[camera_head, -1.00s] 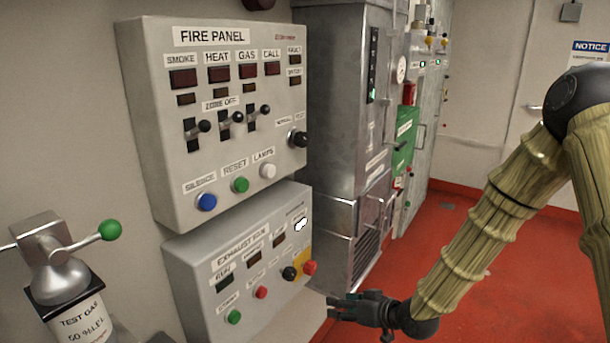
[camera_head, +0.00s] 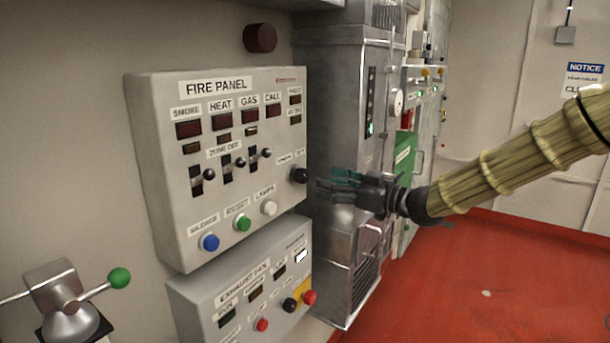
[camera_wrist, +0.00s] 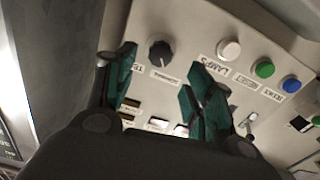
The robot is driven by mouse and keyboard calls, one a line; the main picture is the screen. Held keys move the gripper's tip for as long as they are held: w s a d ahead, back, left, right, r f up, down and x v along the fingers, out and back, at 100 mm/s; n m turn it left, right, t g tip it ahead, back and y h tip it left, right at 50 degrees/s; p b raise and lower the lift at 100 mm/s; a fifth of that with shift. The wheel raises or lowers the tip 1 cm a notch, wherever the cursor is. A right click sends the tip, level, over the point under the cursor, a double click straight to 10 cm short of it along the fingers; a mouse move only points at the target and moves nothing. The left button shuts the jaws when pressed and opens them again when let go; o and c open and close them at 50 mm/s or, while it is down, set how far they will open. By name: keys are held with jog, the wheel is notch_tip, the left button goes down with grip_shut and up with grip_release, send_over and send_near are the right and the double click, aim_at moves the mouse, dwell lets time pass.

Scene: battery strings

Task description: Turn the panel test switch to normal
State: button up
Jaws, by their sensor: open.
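The test switch (camera_head: 299,175) is a black rotary knob at the right edge of the grey fire panel (camera_head: 160,160), below a small label. In the wrist view the knob (camera_wrist: 160,55) stands beyond and between my fingertips, with a white pointer mark that I cannot read clearly. The label beside it is partly readable as NORMAL. My gripper (camera_head: 330,188) is open and empty, just right of the knob and apart from it. In the wrist view its green-padded fingers (camera_wrist: 158,78) are spread on either side of the knob.
Three zone-off toggles (camera_head: 240,162) and blue, green and white buttons (camera_head: 269,208) are on the same panel. The exhaust box (camera_head: 200,300) is below, with a red button (camera_head: 310,297). A metal cabinet (camera_head: 340,100) stands close behind my gripper. A green-handled valve (camera_head: 120,278) is at lower left.

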aim_at(306, 177)
jog(key=p+x, duration=0.2)
jog(key=x, duration=0.6)
jog(key=shift+w+a, duration=0.1)
jog(key=shift+w, duration=0.05)
jog(key=c, duration=1)
